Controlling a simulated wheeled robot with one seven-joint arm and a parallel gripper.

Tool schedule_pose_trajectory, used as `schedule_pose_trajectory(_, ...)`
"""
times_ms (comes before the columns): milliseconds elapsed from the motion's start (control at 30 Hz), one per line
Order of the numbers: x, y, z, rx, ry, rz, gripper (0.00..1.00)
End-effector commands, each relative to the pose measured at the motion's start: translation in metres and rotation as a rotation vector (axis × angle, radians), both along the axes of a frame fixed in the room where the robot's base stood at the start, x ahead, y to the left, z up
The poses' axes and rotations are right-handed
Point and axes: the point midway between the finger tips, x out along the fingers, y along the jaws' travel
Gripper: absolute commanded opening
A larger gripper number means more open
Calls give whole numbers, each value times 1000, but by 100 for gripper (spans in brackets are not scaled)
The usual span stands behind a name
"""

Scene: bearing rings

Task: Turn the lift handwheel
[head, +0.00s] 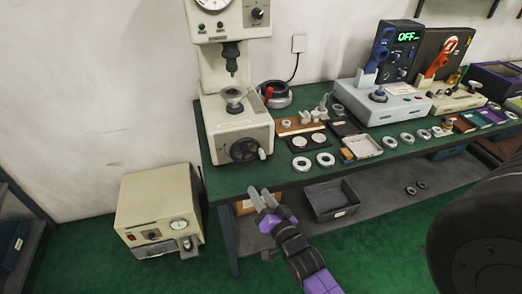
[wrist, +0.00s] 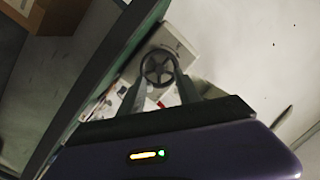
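The lift handwheel (head: 244,150) is a dark spoked wheel with a light handle knob, on the front of the cream bench tester (head: 223,122) at the left end of the green table. My gripper (head: 260,194) is below and in front of the table's front edge, apart from the wheel. Its two grey fingers are spread and nothing is between them. In the wrist view, the handwheel (wrist: 158,68) shows beyond and between the fingertips of my gripper (wrist: 161,84), at a distance. The fingers partly cover the tester's front there.
The green table (head: 285,188) has its front edge near my gripper. Several rings and small trays lie right of the tester. A cream box with a gauge (head: 160,210) stands on the floor at left. A grey bin (head: 331,200) sits on the lower shelf.

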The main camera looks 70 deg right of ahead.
Motion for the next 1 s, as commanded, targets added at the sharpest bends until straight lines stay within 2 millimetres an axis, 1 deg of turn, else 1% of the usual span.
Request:
schedule_pose_trajectory(33,4,-26,10,10,-30,-40,40)
schedule_pose_trajectory(100,6,-51,14,28,-61,-77,40)
schedule_pose_trajectory(200,6,-75,18,44,-90,-111,40)
schedule_pose_trajectory(367,10,-92,21,53,-108,-128,40)
schedule_pose_trajectory(467,18,-100,22,52,-108,-127,40)
schedule_pose_trajectory(700,44,-126,22,51,-107,-126,40)
schedule_pose_trajectory(833,53,-137,22,50,-107,-126,40)
schedule_pose_trajectory(1000,59,-143,21,52,-107,-126,40)
